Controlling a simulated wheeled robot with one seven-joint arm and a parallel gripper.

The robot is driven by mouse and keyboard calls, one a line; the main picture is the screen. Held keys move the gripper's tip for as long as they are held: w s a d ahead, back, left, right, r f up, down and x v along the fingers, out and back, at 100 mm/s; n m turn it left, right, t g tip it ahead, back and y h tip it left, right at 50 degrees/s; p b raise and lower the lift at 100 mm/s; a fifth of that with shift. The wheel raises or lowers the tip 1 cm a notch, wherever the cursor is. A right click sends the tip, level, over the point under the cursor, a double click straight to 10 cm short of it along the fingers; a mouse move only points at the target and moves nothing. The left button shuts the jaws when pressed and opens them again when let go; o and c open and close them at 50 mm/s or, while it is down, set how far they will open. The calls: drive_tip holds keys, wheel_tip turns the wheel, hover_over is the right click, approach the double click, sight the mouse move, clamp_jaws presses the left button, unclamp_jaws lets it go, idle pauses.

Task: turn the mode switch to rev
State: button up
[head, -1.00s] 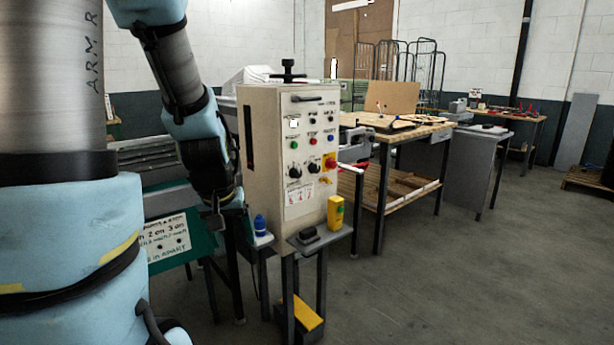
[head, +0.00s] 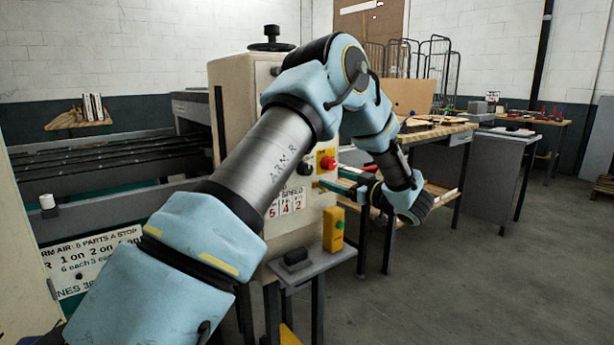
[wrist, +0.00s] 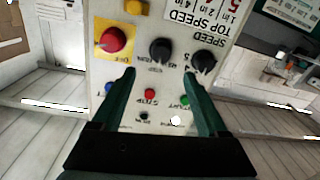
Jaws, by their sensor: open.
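The control panel (wrist: 165,85) shows upside down in the wrist view. Its middle black knob (wrist: 160,50), apparently the mode switch, sits between the red stop button on a yellow plate (wrist: 113,41) and another black knob (wrist: 203,62) beside the SPEED lettering. The small lettering round the middle knob is too blurred to read its setting. My gripper (wrist: 160,72) is open, its two dark green fingers pointing at the panel, with the middle knob just beyond the gap between the tips. In the head view my gripper (head: 330,177) is at the panel's right side, and my arm hides much of the panel.
Small coloured buttons, such as a red one (wrist: 149,94), lie between the fingers' outlines. A yellow box (head: 333,229) stands on the shelf (head: 312,263) below the panel. A wooden workbench (head: 440,133) stands behind at right. Open floor lies at right.

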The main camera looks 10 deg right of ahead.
drive_tip(key=p+x, duration=0.3)
drive_tip(key=x, duration=0.7)
drive_tip(key=shift+w+a, duration=0.15)
drive_tip(key=shift+w, duration=0.05)
clamp_jaws()
idle(0.3)
